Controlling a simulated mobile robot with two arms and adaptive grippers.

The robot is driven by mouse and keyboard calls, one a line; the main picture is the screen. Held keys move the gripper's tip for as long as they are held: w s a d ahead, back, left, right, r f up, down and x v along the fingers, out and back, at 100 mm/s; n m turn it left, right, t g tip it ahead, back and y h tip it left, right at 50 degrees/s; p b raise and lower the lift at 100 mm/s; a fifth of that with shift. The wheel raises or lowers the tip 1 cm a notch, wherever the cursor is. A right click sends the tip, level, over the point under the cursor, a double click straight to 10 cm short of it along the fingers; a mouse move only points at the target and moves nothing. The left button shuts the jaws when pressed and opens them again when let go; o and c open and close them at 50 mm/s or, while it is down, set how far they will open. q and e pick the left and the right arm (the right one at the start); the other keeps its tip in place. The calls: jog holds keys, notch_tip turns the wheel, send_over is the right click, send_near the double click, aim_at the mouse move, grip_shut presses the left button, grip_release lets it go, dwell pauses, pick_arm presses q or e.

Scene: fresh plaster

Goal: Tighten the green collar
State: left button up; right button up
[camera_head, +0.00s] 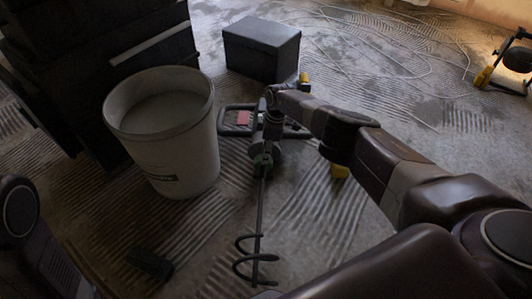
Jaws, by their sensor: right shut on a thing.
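A paddle mixer lies in the middle of the head view, with a dark handle frame (226,130), a long shaft (260,205) and a spiral paddle (254,268) toward me. The green collar (263,160) sits where the shaft meets the mixer body. My right arm comes in from the right and bends down at the wrist. My right gripper (265,150) is shut at the green collar; its fingers are small and dark, partly hiding the collar. Part of my left arm shows at the lower left, but its gripper is out of view.
A large whitish bucket (175,150) stands just left of the mixer. A black box (262,52) stands behind it. Dark stacked cases (90,60) fill the upper left. A work lamp (515,60) stands far right, with a cable across the ridged floor. A small dark block (150,264) lies in front.

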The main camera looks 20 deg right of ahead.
aim_at(271, 161)
jog(key=o, duration=0.8)
jog(key=shift+c, duration=0.2)
jog(key=shift+r, duration=0.1)
jog(key=shift+d+r, duration=0.1)
jog(key=shift+r, duration=0.35)
notch_tip(271, 161, up, 11)
jog(key=d, duration=0.1)
jog(key=shift+s+d+f, duration=0.15)
jog(key=shift+s+d, duration=0.1)
jog(key=shift+s, duration=0.2)
